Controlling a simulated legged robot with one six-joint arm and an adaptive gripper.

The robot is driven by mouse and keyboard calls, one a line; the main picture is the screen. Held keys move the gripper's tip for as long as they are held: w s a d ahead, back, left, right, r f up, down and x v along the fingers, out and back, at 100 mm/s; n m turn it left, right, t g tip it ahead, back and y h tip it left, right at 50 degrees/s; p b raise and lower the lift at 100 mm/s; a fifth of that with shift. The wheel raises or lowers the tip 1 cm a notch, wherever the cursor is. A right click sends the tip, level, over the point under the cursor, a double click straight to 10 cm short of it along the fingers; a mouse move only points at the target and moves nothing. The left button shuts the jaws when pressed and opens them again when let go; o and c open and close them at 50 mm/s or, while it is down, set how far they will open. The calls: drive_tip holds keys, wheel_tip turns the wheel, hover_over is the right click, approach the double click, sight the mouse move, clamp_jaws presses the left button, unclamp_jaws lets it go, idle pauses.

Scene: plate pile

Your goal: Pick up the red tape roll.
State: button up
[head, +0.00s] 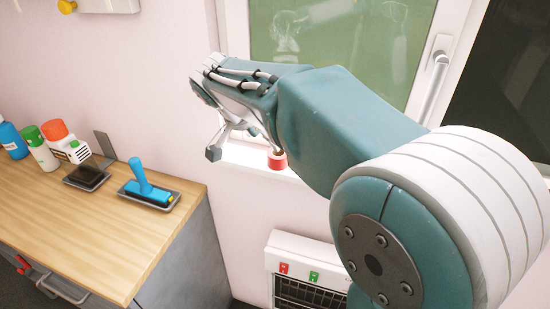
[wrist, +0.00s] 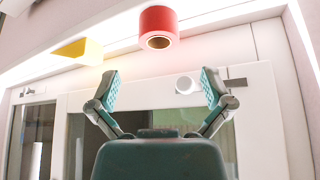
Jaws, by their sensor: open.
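The red tape roll (head: 277,161) sits on the white window sill, partly hidden behind my arm in the head view. In the wrist view the red tape roll (wrist: 158,20) is at the top centre, with its round end and pale core showing. My gripper (wrist: 160,80) is open, with its two fingers spread apart and nothing between them touching the roll. The roll lies beyond the fingertips, roughly centred on the gap. In the head view my gripper (head: 242,150) hangs above the sill, just left of the roll.
In the wrist view a yellow block (wrist: 80,50) and a white cylinder (wrist: 187,84) are near the roll. The window handle (head: 436,75) is to the right. A wooden counter (head: 95,235) at left holds bottles and a blue-handled tool (head: 147,184). A wall heater (head: 307,270) is below.

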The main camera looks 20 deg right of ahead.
sight(278, 158)
drive_tip(key=x, duration=0.5)
drive_tip(key=d+x, duration=0.1)
drive_tip(key=x, duration=0.2)
drive_tip(key=shift+w+r, duration=0.25)
drive_tip(key=shift+w+a+f, duration=0.1)
drive_tip(key=shift+a+f, duration=0.05)
drive_tip(key=shift+f, duration=0.15)
drive_tip(key=c, duration=1)
